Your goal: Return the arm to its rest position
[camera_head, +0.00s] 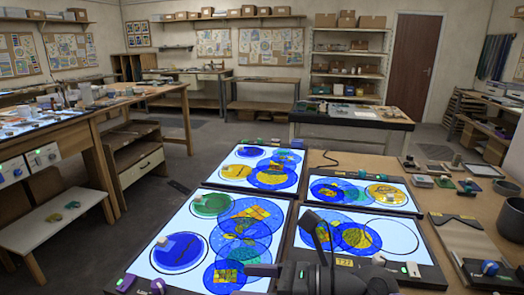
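A dark arm of mine (335,278) reaches in at the bottom centre, right of the middle; I take it for my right arm. Its dark end parts stand over the lower edge of the light panels. One part points up and another points left. I cannot make out two separate fingertips or anything held. My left gripper is not in view. Under and beyond the arm lie lit panels with blue and yellow glass discs, the front left panel (150,262) and the front right panel (402,232) being nearest. The arm hides part of both front panels.
The back left panel (228,158) and back right panel (408,206) lie on the wooden table (345,162). Small blocks stand on the panels. A side workbench (100,108) stands left, across open floor.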

